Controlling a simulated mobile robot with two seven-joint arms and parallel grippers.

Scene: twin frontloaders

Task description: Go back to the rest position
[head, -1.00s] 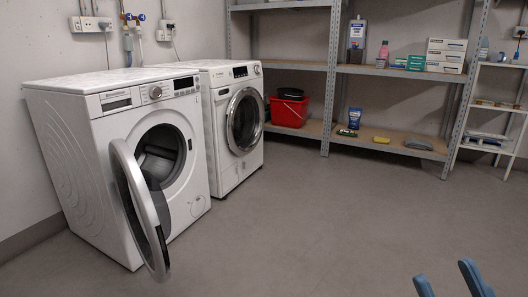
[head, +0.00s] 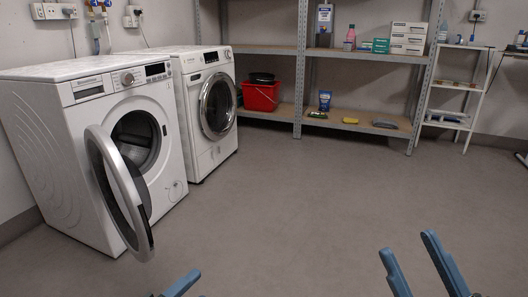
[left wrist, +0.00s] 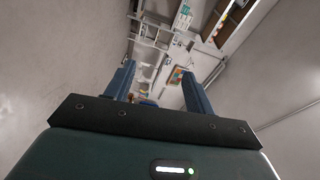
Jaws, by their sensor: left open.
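My right gripper (head: 408,256) shows at the bottom right of the head view. Its two blue fingers are spread apart with nothing between them, over bare floor. One blue finger of my left gripper (head: 182,284) shows at the bottom edge of the head view. In the left wrist view, the left gripper (left wrist: 153,80) has its two blue fingers apart and nothing between them. The near washing machine (head: 90,160) stands at the left with its round door (head: 120,195) swung open. The far washing machine (head: 207,110) stands beside it with its door closed.
A metal shelf (head: 270,50) along the back wall holds a red bucket (head: 261,97), boxes (head: 407,38) and bottles. A small white rack (head: 455,98) stands at the right. The grey floor (head: 290,200) in the middle is clear.

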